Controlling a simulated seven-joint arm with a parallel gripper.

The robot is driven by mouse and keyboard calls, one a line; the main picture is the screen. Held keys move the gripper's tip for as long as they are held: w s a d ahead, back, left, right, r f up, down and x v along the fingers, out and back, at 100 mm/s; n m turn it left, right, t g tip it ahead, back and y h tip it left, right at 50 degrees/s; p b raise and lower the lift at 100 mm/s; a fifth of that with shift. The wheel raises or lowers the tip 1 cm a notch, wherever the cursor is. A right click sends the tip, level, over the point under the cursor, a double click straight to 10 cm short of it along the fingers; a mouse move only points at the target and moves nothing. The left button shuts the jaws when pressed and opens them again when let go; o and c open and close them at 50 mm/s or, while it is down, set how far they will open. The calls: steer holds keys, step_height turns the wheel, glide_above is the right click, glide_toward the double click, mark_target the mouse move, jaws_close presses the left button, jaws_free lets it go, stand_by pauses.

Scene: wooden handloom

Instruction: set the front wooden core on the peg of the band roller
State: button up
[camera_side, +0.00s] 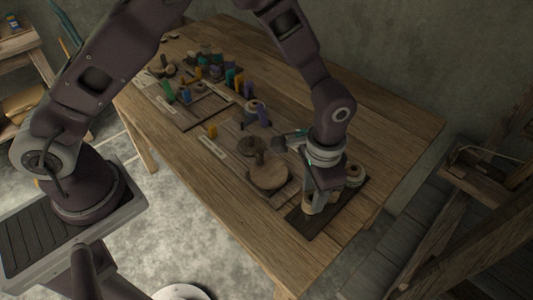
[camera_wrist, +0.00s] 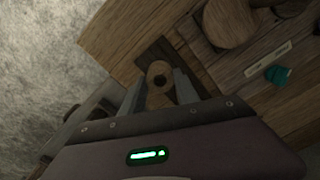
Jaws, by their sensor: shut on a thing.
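The front wooden core (camera_wrist: 158,78) is a pale brown cylinder with a dark hole in its top. In the wrist view it stands between the two fingers of my gripper (camera_wrist: 158,92), which is shut on it. In the side view my gripper (camera_side: 314,204) points down at the front end of a dark board (camera_side: 299,222), with the core (camera_side: 308,207) partly hidden at the fingers. I cannot tell whether the core touches the board. A round wooden disc (camera_side: 268,178) with an upright peg (camera_side: 259,157), which looks like the band roller, stands to the left, apart from my gripper.
More round pieces (camera_side: 354,174) stand on the dark board behind my gripper. A dark spool (camera_side: 255,108), a pale strip (camera_side: 212,147) and a tray (camera_side: 190,112) with coloured spools lie farther left. The table's front edge is close to the dark board.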

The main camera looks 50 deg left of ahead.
step_height(320, 180, up, 9)
steer(key=n, duration=0.4)
glide_above(251, 137)
step_height(251, 137, down, 5)
steer(key=shift+s+f, duration=0.1)
steer(key=shift+f, duration=3.25)
steer(key=shift+f, duration=0.5)
steer(key=shift+f, duration=0.2)
